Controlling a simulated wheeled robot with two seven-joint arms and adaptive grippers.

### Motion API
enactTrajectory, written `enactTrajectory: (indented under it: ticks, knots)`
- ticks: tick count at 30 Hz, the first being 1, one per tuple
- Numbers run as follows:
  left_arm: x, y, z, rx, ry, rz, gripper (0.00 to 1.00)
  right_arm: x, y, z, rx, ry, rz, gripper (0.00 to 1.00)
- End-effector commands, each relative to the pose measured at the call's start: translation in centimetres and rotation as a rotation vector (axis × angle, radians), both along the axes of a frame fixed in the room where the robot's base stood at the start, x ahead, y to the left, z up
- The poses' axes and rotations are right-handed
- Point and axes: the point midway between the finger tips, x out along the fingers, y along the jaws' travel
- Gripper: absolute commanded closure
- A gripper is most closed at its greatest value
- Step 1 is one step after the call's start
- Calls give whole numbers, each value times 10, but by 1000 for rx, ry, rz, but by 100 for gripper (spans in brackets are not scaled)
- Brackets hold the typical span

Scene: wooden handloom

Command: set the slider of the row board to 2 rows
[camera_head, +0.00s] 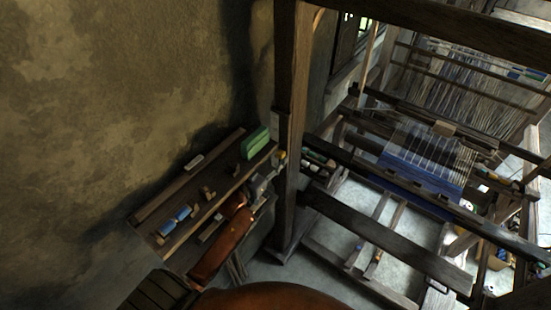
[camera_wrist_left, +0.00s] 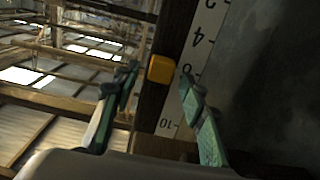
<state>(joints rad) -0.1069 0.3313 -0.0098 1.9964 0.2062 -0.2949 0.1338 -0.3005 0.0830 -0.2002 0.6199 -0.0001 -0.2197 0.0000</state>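The row board (camera_wrist_left: 149,105) is a dark wooden strip with a white number scale (camera_wrist_left: 205,25) along one edge; its numbers look upside down in the left wrist view. The yellow slider (camera_wrist_left: 160,68) sits on the board beside the 6, well away from the 2 at the top. My left gripper (camera_wrist_left: 160,80) is open, with one green-padded finger on each side of the slider and visible gaps. In the head view, my left gripper (camera_head: 262,184) is near the post, close to a small yellow spot (camera_head: 281,156), likely the slider. My right gripper is not in view.
A wooden wall shelf (camera_head: 180,235) holds blue spools (camera_head: 174,220) and a green block (camera_head: 254,143), close to my left arm. An upright loom post (camera_head: 292,120) stands just right of the gripper. The loom with blue cloth (camera_head: 425,165) fills the right.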

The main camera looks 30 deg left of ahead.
Motion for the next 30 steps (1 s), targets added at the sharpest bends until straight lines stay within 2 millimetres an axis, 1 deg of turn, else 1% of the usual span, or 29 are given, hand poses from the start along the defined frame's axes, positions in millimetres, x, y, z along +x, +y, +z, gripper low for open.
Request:
enactTrajectory:
  ticks: [3, 20, 30]
  knots:
    - [0, 0, 0, 0, 0, 0, 62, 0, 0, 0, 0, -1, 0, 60]
    - [0, 0, 0, 1, 0, 0, 100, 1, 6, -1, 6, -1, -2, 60]
    - [0, 0, 0, 1, 0, 0, 100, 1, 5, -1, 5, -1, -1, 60]
